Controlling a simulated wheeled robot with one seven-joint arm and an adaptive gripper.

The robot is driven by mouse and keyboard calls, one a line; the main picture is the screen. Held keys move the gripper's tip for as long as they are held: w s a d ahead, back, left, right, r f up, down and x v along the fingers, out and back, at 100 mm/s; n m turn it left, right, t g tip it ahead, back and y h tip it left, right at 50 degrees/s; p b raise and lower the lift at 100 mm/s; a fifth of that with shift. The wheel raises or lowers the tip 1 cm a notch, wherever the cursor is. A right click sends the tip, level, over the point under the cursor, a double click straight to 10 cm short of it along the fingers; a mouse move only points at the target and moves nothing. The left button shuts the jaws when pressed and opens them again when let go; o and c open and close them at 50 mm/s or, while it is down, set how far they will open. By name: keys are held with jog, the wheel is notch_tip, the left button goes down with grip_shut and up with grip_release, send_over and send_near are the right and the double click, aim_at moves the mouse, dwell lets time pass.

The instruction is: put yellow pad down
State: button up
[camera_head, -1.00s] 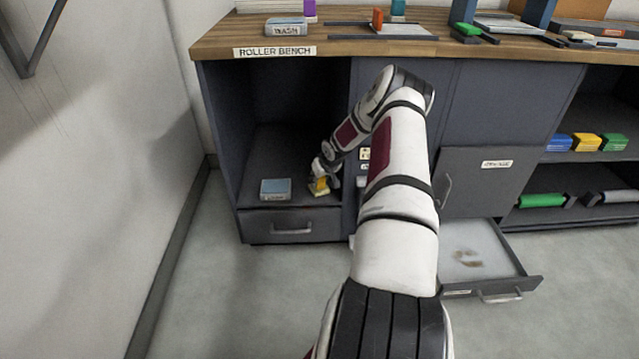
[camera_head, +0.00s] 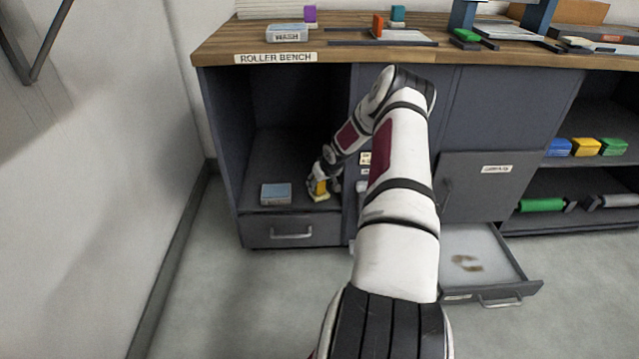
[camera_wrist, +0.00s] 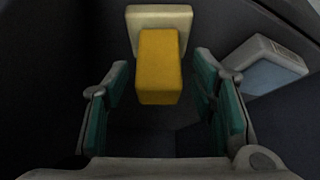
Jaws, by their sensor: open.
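The yellow pad (camera_head: 320,190) is a yellow block on a pale cream base. It rests on the floor of the open cabinet compartment (camera_head: 262,150), near its right side. In the wrist view the yellow pad (camera_wrist: 160,65) stands ahead, between and slightly beyond the fingers. My gripper (camera_wrist: 161,95) is open, with teal finger pads apart on both sides and a gap to the block. In the head view my gripper (camera_head: 322,182) is small and partly covers the pad.
A blue-grey box (camera_head: 276,193) lies left of the pad in the same compartment; it also shows in the wrist view (camera_wrist: 265,65). A shut drawer (camera_head: 291,231) is below. An open drawer (camera_head: 485,262) juts out at the right. The bench top (camera_head: 350,50) is above.

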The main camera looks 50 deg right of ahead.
jog(key=p+v, duration=0.4)
jog(key=v, duration=0.7)
jog(key=w+a+r+n+g, duration=0.2)
jog(key=a+r, duration=1)
jog(key=r, duration=0.4)
jog(key=s+a+r+g, duration=0.1)
jog(key=s+a+r, duration=0.2)
jog(key=a+r, duration=0.35)
jog(key=s+a+r+g, duration=0.1)
jog(key=s+a+r, duration=0.2)
jog(key=a+r, duration=0.35)
jog(key=s+a+r+n, duration=0.1)
jog(key=s+a+r, duration=0.2)
jog(key=s+a, duration=0.45)
jog(key=s+a+r, duration=0.4)
jog(key=s+a, duration=0.2)
jog(key=a, duration=0.3)
jog(key=s+a+n+y, duration=0.1)
jog(key=s+a, duration=0.3)
jog(key=s, duration=0.3)
jog(key=s+a+f+n+g+y, duration=0.1)
jog(key=s+a, duration=0.3)
jog(key=s, duration=0.4)
jog(key=shift+y, duration=0.4)
jog(key=shift+s, duration=0.15)
notch_tip(320, 180, up, 33)
jog(key=t+p, duration=0.3)
jog(key=p, duration=2.8)
jog(key=shift+d+t, duration=0.25)
jog(key=shift+t, duration=0.15)
